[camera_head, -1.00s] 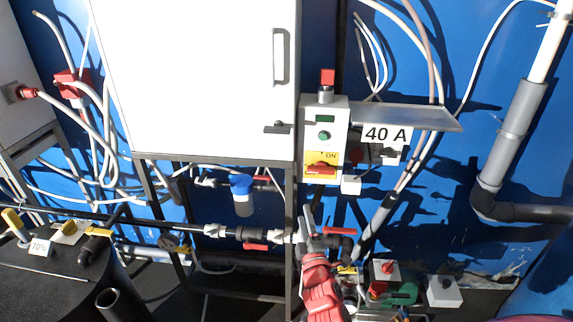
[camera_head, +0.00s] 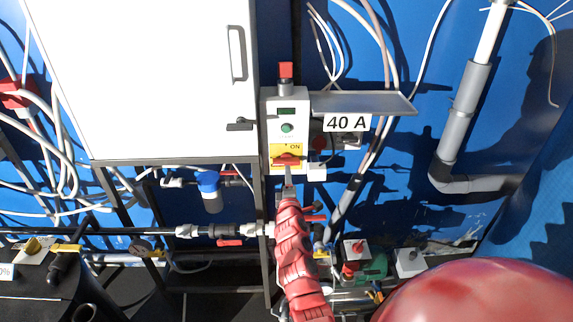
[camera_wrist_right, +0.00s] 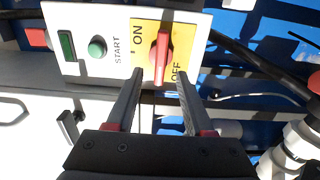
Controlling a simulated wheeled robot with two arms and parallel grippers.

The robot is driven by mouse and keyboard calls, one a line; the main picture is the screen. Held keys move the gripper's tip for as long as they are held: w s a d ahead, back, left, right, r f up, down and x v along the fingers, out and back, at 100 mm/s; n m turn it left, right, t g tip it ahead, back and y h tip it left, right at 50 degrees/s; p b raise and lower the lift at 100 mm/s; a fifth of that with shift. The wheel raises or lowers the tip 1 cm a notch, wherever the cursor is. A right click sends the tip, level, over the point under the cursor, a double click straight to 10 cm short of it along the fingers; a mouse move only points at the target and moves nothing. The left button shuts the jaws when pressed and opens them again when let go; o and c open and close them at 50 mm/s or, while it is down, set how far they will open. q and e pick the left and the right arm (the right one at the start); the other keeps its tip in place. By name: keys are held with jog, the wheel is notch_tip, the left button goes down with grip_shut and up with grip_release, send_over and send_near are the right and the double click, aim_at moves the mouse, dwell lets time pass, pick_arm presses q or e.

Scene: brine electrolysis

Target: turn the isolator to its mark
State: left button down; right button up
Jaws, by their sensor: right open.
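The isolator is a red rotary handle (camera_head: 287,159) on a yellow plate marked ON, low on a grey-white control box (camera_head: 271,110). Its handle lies about level in the head view. In the right wrist view the handle (camera_wrist_right: 161,57) stands upright between the words ON and OFF. My right gripper (camera_head: 288,188) is just below the isolator. In the wrist view its two fingers (camera_wrist_right: 160,80) are apart, one on each side of the handle's near end, with a gap to both. My left gripper is out of view.
A green START button (camera_head: 287,128) and small display sit above the isolator. A grey shelf (camera_head: 365,103) and a 40 A sign (camera_head: 347,122) stick out at right. A white cabinet (camera_head: 150,80) stands at left. Pipes with red-handled valves (camera_head: 229,242) run below.

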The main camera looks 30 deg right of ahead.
aim_at(286, 161)
jog(key=b+x, duration=0.2)
jog(key=x, duration=0.5)
jog(key=shift+b, duration=0.4)
jog(key=shift+f, duration=0.1)
grip_shut()
